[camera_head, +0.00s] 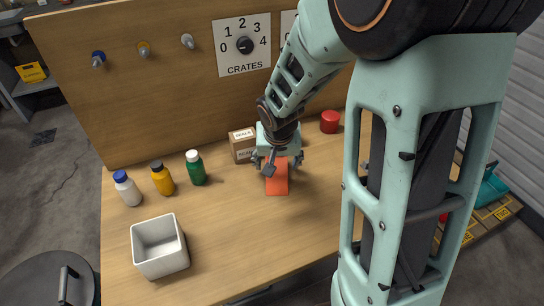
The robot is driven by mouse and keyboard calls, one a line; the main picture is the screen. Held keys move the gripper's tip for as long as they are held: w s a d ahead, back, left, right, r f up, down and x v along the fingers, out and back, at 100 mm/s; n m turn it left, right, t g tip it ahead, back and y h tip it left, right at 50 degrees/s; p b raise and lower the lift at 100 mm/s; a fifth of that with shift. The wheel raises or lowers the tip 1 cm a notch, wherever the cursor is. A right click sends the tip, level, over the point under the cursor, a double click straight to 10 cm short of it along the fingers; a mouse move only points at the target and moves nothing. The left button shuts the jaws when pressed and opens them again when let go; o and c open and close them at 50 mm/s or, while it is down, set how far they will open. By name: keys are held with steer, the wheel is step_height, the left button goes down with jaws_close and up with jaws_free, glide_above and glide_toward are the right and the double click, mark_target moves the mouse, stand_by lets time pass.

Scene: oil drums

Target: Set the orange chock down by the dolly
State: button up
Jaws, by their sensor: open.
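An orange block, which looks like the chock (277,184), is at the middle of the wooden workbench (250,245). My gripper (277,166) is over its far end, pointing down, with its fingers at either side of the block. The jaws are open; whether either finger touches the block cannot be told. The block seems to rest on the bench top, and its far end is hidden by my gripper. I cannot make out a dolly for certain in this view.
A small cardboard box (242,148) stands close left of my gripper, a red cylinder (329,121) right of it. White, yellow and green bottles (195,168) and a white bin (160,247) are at left. A backboard (150,90) rises behind. The bench front is clear.

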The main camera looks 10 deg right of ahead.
steer(key=shift+w+f, duration=0.15)
steer(key=shift+f, duration=0.2)
steer(key=c, duration=1.5)
steer(key=shift+r, duration=0.1)
steer(key=shift+c, duration=0.2)
